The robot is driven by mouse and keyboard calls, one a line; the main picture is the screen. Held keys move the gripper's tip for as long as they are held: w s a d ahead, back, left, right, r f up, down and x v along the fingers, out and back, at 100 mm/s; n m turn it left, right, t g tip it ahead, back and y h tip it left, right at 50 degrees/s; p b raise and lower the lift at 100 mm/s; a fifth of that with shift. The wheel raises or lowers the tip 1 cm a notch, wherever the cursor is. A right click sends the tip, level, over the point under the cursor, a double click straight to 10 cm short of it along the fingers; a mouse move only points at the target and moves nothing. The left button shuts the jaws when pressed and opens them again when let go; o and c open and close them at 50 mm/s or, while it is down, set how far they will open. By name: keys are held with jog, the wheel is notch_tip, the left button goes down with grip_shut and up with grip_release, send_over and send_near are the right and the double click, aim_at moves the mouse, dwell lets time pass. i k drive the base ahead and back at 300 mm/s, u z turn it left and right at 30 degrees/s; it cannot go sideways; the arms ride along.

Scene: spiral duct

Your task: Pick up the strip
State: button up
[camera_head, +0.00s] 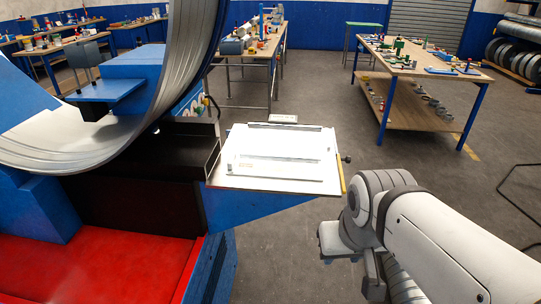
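A light flat board (245,181) sits on the blue machine's side shelf, near the picture's middle. A pale narrow strip-like piece (275,168) lies across it; I cannot tell for sure that this is the strip. A large curved, ribbed band of grey metal (75,150) arcs through the upper left. My grey arm comes in from the lower right. Its end parts, where my gripper (352,262) seems to be, are right of and below the board, apart from it. The fingers are not clear, and I see nothing held.
The blue machine has a red bed (95,268) at lower left. A wooden workbench (420,62) with small parts stands at the back right, another bench (262,50) behind the board. A dark cable (515,200) lies at right. Grey floor between is clear.

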aim_at(299, 168)
jog(key=u, duration=0.1)
jog(key=i, duration=0.85)
jog(key=u, duration=0.8)
